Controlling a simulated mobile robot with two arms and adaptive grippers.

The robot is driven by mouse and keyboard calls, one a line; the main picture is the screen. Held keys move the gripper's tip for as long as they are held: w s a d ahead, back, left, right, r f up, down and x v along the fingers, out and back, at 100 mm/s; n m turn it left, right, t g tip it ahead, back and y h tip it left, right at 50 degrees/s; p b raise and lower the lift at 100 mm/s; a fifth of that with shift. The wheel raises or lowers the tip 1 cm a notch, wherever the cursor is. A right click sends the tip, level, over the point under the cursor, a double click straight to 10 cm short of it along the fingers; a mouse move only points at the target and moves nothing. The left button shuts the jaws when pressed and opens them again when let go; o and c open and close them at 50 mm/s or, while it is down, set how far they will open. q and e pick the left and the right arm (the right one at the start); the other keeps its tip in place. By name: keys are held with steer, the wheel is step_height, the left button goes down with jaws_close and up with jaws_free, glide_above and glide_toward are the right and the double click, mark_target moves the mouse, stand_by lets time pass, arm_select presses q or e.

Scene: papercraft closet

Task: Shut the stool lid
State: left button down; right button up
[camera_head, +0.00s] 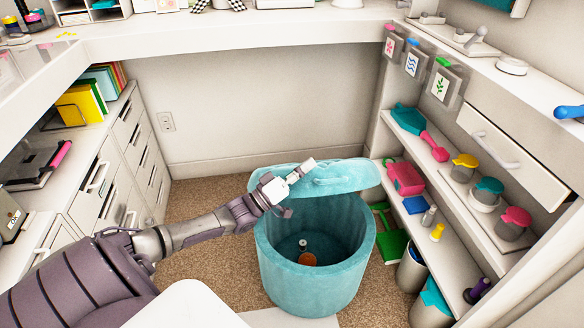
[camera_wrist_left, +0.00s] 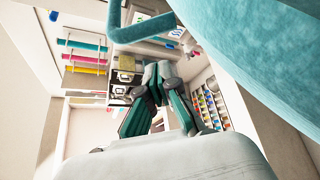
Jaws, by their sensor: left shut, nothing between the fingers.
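The teal round stool (camera_head: 312,285) stands on the carpet, its hollow inside open to view. Its teal lid (camera_head: 345,172) is raised over the back of the rim and tilted, with a strap handle on it. My left gripper (camera_head: 302,171) is shut and empty at the lid's left part, overlapping it in the head view; I cannot tell whether they touch. In the left wrist view the shut fingers (camera_wrist_left: 158,98) show below a teal strap (camera_wrist_left: 128,28), and a large teal surface of the lid (camera_wrist_left: 255,55) fills the upper right. My right gripper is not in view.
Shelves (camera_head: 455,215) with bottles and jars stand close on the right. White drawers (camera_head: 100,185) line the left. A desk top spans the back, with open carpet left of the stool.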

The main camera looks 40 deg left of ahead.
arm_select(q)
steer(key=shift+s+d+f, duration=0.25)
steer(key=shift+d+f, duration=0.15)
steer(key=shift+f, duration=0.15)
steer(key=shift+s+d+f, duration=0.2)
steer(key=shift+d+f, duration=0.2)
steer(key=shift+f, duration=0.15)
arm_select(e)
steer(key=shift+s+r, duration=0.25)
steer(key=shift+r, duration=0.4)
arm_select(q)
steer(key=shift+f, duration=0.1)
